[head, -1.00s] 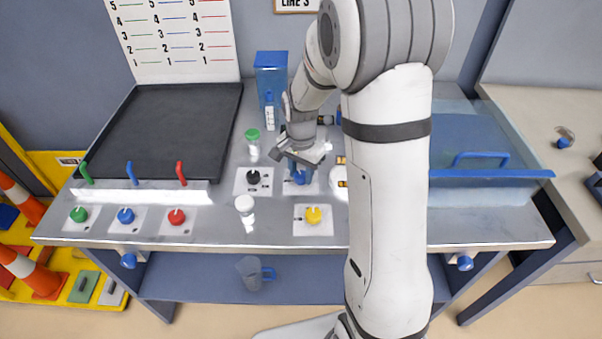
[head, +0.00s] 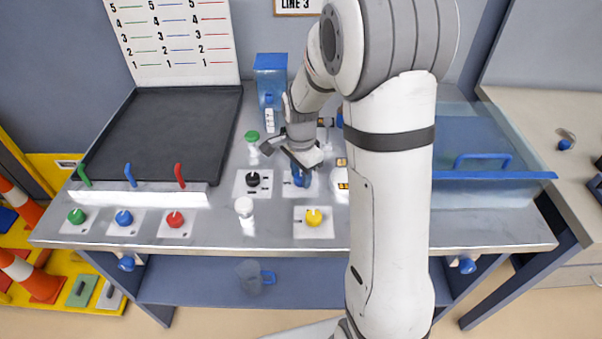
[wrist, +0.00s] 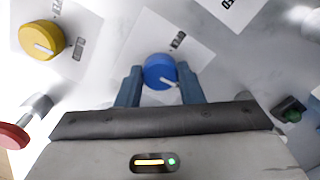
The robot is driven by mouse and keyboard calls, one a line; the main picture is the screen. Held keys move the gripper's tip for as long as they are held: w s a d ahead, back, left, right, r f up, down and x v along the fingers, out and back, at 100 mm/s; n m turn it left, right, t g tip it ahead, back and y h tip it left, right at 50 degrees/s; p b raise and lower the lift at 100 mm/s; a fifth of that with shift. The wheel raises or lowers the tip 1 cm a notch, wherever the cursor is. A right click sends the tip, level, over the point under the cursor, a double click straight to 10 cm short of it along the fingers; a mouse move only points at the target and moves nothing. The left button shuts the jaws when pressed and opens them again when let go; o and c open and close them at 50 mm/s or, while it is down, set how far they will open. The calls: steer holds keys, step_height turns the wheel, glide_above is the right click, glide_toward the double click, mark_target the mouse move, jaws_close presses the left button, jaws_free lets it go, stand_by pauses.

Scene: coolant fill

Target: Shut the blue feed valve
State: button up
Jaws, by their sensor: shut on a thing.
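A round blue knob (wrist: 160,71) with a white pointer line sits on a white plate on the bench. In the wrist view its pointer aims toward the lower right. My gripper (wrist: 160,86) has its blue fingers on either side of the knob and is shut on it. Another blue knob (head: 124,218) sits at the front left, between a green knob (head: 77,217) and a red knob (head: 175,220). Above it stands a blue lever (head: 130,175).
A black knob (head: 253,179) is just left of my gripper, and a yellow knob (head: 314,217) is in front. A white-capped bottle (head: 245,209) and a green-capped bottle (head: 252,138) stand close by. A clear blue-edged cover (head: 490,175) is at the right.

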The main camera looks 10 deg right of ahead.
mark_target(301, 176)
steer(key=o, duration=1)
step_height(301, 176, up, 8)
steer(key=shift+f, duration=0.1)
